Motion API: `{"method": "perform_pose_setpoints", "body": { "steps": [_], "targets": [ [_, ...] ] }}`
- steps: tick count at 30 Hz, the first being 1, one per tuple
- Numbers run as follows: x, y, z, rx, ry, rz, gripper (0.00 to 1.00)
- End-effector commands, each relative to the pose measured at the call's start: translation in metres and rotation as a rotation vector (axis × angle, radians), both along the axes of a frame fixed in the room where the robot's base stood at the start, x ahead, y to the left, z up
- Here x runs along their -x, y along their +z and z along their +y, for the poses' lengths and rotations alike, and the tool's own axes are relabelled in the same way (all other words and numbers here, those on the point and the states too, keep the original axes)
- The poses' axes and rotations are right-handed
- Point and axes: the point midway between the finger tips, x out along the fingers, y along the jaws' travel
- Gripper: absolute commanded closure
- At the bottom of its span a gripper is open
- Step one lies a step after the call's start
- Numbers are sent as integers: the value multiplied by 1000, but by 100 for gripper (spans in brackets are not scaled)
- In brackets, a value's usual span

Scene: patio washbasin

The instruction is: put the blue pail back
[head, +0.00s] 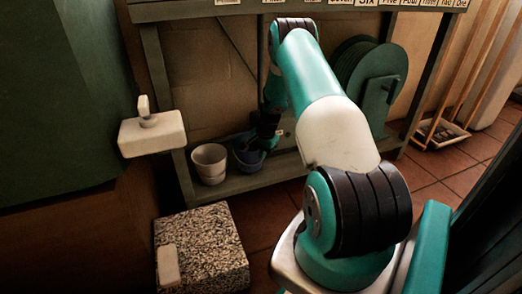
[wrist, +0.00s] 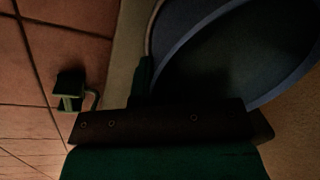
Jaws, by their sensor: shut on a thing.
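The blue pail (head: 244,156) is at the lower shelf of the green bench, just right of a pale pot, with its mouth up. My gripper (head: 266,143) is at its right side and shut on its rim; the arm hides part of the pail. In the wrist view the blue pail (wrist: 205,45) fills the upper right, its curved rim close up, with one finger of my gripper (wrist: 143,85) against its wall. The other finger is hidden. I cannot tell whether the pail's base touches the shelf.
The pale pot (head: 209,163) stands close to the pail's left. The green bench's lower shelf (head: 225,187) runs beneath, with a hose reel (head: 372,85) at right. A speckled block (head: 205,250) sits in front. A small dark green object (wrist: 70,90) shows over the tiles in the wrist view.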

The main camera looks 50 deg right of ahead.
Motion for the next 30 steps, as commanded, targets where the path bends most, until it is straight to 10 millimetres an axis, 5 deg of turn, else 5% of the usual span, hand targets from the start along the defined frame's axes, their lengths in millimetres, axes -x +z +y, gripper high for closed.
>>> {"method": "perform_pose_setpoints", "body": {
  "steps": [4, 17, 18, 20, 30],
  "targets": [
    [-1, -24, -1, 2, 0, -3, 100],
    [-1, -28, -1, 2, 0, -3, 100],
    [0, -29, 0, -1, 0, 1, 84],
    [0, -29, 0, -1, 0, 1, 70],
    [0, -25, 0, 0, 0, 0, 67]
  ]
}}
